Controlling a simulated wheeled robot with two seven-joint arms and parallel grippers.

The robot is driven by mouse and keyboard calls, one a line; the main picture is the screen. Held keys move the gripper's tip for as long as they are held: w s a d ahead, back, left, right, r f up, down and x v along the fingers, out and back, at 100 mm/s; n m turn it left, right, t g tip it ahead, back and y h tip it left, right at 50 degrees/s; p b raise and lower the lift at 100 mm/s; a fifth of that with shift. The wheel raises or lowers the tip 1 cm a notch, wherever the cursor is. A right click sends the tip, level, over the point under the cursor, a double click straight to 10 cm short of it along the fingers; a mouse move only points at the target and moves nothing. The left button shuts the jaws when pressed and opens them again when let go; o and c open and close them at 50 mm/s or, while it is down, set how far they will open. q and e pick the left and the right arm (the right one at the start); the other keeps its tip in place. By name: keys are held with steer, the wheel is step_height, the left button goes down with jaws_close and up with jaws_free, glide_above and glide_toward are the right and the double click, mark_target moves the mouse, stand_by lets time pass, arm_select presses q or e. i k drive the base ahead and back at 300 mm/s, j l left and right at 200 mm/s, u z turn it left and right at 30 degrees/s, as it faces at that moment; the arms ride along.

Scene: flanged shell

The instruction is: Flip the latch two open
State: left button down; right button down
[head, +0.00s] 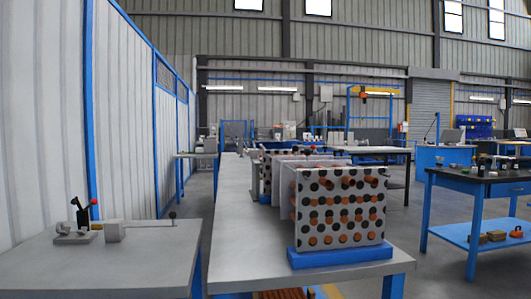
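Two small latch-like fixtures stand on the grey table (120,271) at the lower left. One is a grey fixture (75,238) with an upright black handle (82,219) and a red ball (95,202) beside it. The other is a light grey block (114,231) with a thin, nearly level bar (148,224) reaching right to a dark round knob (172,215). No label shows which is latch two, and I cannot tell whether either is open. Neither of my grippers is in view.
A long grey bench (236,221) runs away beside that table, with a narrow gap between. It carries perforated panels with orange plugs (338,207) on a blue base (340,255). A blue workbench (476,191) stands at right. Open floor (415,220) lies between.

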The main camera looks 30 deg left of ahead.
mark_target(324, 148)
steer(key=u, duration=0.6)
steer(key=i+l+z, duration=0.65)
steer(key=z, duration=0.15)
steer(key=i+l+z, duration=0.2)
steer(key=z, duration=0.3)
steer(key=i+z, duration=0.45)
steer(key=i+l+u, duration=0.1)
steer(key=i, duration=0.85)
steer(key=i+j+u, duration=0.1)
steer(key=i+u, duration=0.5)
steer(key=u, duration=0.2)
steer(key=i+u, duration=0.35)
steer(key=i+l+u, duration=0.2)
steer(key=u, duration=0.2)
steer(key=i+u, duration=0.3)
steer(key=i+l+u, duration=0.25)
steer(key=k+j, duration=0.05)
steer(key=j, duration=0.05)
